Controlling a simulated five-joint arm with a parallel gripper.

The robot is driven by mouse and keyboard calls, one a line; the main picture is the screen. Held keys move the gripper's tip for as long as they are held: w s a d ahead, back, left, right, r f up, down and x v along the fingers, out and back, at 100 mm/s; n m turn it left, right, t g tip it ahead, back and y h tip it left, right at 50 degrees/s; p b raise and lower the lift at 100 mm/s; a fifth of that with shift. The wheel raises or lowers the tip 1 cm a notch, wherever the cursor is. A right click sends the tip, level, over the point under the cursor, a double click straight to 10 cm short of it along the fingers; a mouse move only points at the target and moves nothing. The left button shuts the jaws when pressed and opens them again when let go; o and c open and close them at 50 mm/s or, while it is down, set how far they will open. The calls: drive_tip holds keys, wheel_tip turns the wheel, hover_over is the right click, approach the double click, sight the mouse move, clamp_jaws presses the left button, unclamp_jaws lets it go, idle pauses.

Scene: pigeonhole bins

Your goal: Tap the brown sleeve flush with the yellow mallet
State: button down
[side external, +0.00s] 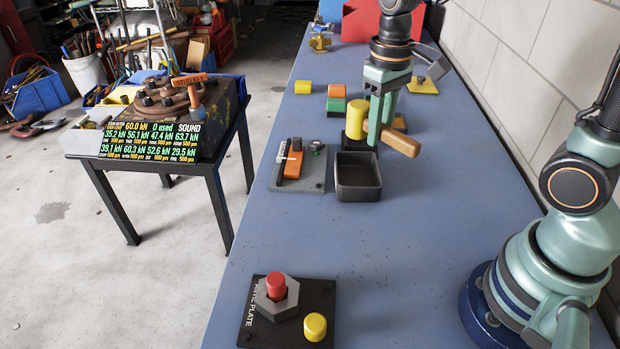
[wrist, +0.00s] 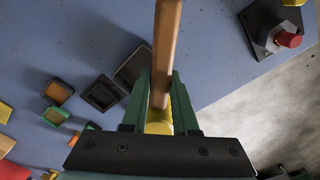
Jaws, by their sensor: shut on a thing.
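The yellow mallet has a yellow cylindrical head (side external: 356,119) and a wooden handle (side external: 400,141). My gripper (side external: 375,130) is shut on the handle near the head and holds the mallet above the bench, just behind the dark open tray. In the wrist view the handle (wrist: 167,40) runs up between the fingers, with part of the yellow head (wrist: 158,125) below. I cannot make out a clearly brown sleeve. A red cylinder (side external: 276,284) stands up from a grey hexagonal block (side external: 272,300) on the black plate (side external: 258,333) at the front, well away from the mallet.
A yellow cap (side external: 315,326) sits on the same black plate. The dark tray (side external: 358,190) and a grey plate with an orange and black device (side external: 290,160) lie mid-bench. Several coloured blocks stand behind. The bench between tray and black plate is clear. A wall borders the right.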

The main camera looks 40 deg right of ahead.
drive_tip(key=s+a+f+n, duration=0.1)
drive_tip(key=s+a+n, duration=0.1)
drive_tip(key=a, duration=0.6)
drive_tip(key=s+a+f+n, duration=0.2)
drive_tip(key=s+a, duration=0.2)
drive_tip(key=a, duration=0.4)
drive_tip(key=s+a+f+n, duration=0.1)
drive_tip(key=s+a, duration=0.3)
drive_tip(key=a, duration=0.5)
drive_tip(key=shift+f+n, duration=0.15)
drive_tip(key=shift+n, duration=0.25)
drive_tip(key=shift+s, duration=0.1)
wheel_tip(320, 180, down, 5)
wheel_tip(320, 180, up, 5)
